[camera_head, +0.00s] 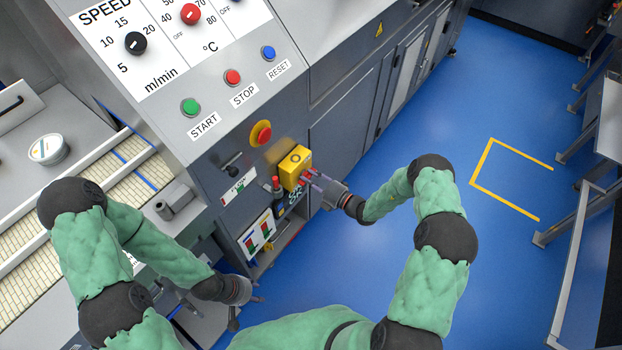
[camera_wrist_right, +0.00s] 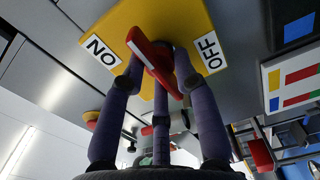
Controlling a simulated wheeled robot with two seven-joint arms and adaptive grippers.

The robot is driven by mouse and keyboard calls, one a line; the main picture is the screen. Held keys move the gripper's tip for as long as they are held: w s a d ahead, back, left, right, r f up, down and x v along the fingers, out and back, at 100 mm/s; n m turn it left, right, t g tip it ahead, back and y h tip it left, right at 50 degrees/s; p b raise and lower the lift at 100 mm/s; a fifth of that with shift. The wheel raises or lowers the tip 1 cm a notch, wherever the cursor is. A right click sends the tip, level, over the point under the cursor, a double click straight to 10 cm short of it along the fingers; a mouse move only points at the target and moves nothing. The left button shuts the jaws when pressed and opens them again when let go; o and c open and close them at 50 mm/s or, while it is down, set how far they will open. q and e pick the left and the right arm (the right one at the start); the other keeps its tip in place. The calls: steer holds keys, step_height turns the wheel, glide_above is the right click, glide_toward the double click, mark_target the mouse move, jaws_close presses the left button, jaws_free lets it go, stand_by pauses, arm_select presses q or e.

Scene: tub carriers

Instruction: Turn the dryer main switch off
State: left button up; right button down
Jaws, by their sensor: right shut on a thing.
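The dryer main switch is a yellow box (camera_head: 295,165) low on the grey machine's end panel. Its red handle (camera_wrist_right: 152,58) shows in the right wrist view, slanting from upper left to lower right.
A red emergency button (camera_head: 262,134) on a yellow base sits above the switch. START, STOP and RESET buttons and several knobs are higher on the panel. A conveyor with a white tub (camera_head: 48,150) is at left. Blue floor (camera_head: 400,260) is open at right.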

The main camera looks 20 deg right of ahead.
steer(key=shift+s+a+f, duration=0.35)
steer(key=shift+a, duration=0.05)
steer(key=c, duration=1)
jaws_free()
steer(key=shift+o, duration=0.2)
steer(key=shift+w+r, duration=0.1)
steer(key=shift+w+d+r, duration=0.1)
steer(key=shift+d, duration=0.15)
steer(key=v, duration=1.2)
